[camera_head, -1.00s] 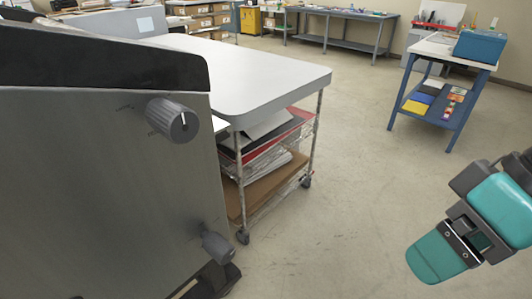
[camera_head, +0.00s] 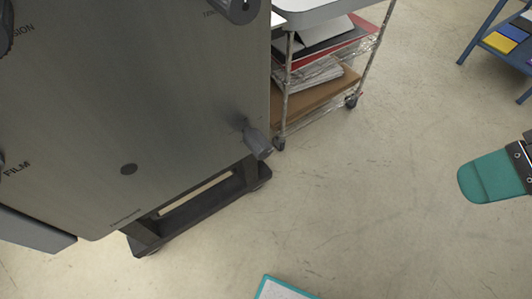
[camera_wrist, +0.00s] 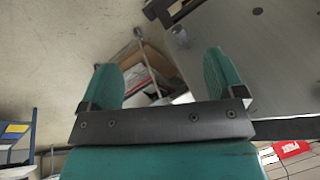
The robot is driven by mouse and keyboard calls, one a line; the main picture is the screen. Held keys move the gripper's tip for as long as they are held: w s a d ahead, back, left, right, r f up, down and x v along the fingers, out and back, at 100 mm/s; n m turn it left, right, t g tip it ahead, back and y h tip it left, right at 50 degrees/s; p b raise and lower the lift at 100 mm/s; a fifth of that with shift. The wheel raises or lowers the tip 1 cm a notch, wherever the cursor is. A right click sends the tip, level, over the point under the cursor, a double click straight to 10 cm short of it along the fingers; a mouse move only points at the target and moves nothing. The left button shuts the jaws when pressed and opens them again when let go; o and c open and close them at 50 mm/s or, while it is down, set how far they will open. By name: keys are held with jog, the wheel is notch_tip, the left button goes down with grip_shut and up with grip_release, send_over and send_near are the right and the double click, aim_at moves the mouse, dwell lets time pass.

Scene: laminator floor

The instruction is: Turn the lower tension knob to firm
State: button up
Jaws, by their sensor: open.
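The grey laminator's side panel (camera_head: 130,95) fills the left of the head view. A dark grey knob (camera_head: 240,8) at its upper right corner is cut off by the top edge, so its pointer is hidden. A smaller grey knob or handle (camera_head: 257,140) sticks out near the lower right edge; I cannot read its setting. I cannot tell for sure which is the lower tension knob. My gripper (camera_wrist: 160,75) is open and empty between its teal fingers in the wrist view. In the head view my gripper (camera_head: 485,180) is at the right edge, well apart from the panel.
A wire cart (camera_head: 325,80) with papers and boards stands behind the laminator. A blue table (camera_head: 485,45) is at the upper right. A teal-edged sheet or board (camera_head: 282,289) lies at the bottom edge. Open floor (camera_head: 370,190) separates my gripper from the laminator.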

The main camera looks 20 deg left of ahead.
jog(key=w+a+f+n+y+b, duration=0.2)
jog(key=a+f+b, duration=0.3)
jog(key=f+b, duration=0.45)
jog(key=n+t+y+b, duration=0.4)
jog(key=t+y+b, duration=0.55)
jog(key=b, duration=2.55)
send_near(265, 153)
jog(key=p+x, duration=1.2)
jog(key=shift+w+f+p, duration=0.1)
jog(key=shift+f+p, duration=0.1)
jog(key=shift+p, duration=0.15)
jog(key=shift+w+a+h, duration=0.25)
jog(key=shift+w+a, duration=0.05)
jog(key=shift+a, duration=0.05)
jog(key=shift+f, duration=0.1)
jog(key=c, duration=0.9)
